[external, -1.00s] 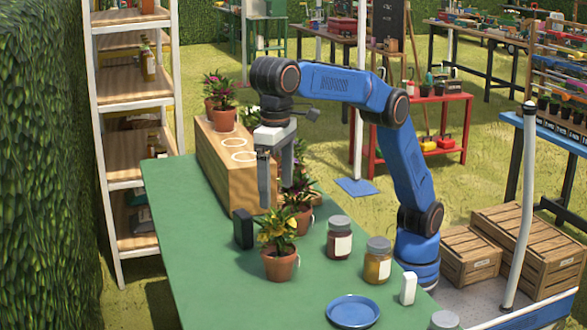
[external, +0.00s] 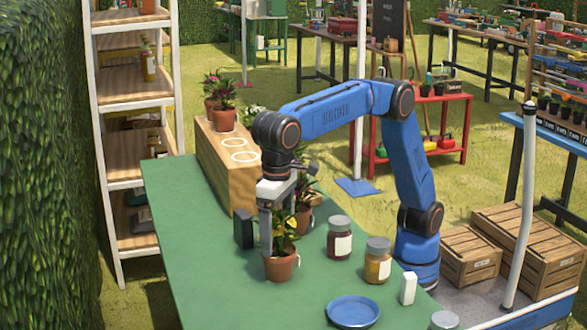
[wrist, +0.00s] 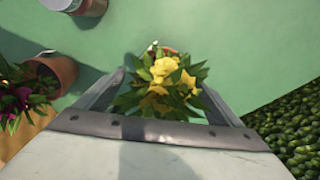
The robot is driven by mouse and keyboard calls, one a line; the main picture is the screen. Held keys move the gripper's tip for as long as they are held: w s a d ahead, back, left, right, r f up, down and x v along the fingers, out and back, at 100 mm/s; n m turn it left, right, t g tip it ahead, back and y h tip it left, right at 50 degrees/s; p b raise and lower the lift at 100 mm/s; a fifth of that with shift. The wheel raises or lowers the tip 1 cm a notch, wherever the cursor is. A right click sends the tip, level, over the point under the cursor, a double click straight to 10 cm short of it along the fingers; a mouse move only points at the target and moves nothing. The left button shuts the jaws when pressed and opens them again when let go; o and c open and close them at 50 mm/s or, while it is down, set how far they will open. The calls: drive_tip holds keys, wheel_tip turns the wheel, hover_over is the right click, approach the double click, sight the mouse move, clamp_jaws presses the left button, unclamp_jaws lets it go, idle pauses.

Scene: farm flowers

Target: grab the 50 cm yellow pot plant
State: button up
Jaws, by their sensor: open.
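The yellow pot plant (external: 282,265) stands upright in a terracotta pot on the green table, in the middle of the external view. In the wrist view its yellow flowers and leaves (wrist: 168,82) lie between the two fingers, with the pot mostly hidden below them. My gripper (external: 276,243) points down over the plant with its fingers open around the foliage. It also shows open in the wrist view (wrist: 165,85), and nothing is clamped. In the external view my gripper hides part of the flowers.
A second potted plant (external: 303,215) stands close behind, and a dark box (external: 243,229) is at the left. Two jars (external: 339,240) and a blue plate (external: 353,311) are to the right. A wooden stand with round holes (external: 228,165) is behind. The table's front left is clear.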

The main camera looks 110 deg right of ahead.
sight(279, 249)
drive_tip(key=shift+a+f, duration=0.15)
drive_tip(key=shift+f, duration=1.05)
drive_tip(key=shift+a+f, duration=0.1)
drive_tip(key=shift+f, duration=1.05)
drive_tip(key=shift+c, duration=0.6)
drive_tip(key=c, duration=1.4)
drive_tip(key=shift+o, duration=0.2)
drive_tip(key=shift+r, duration=0.15)
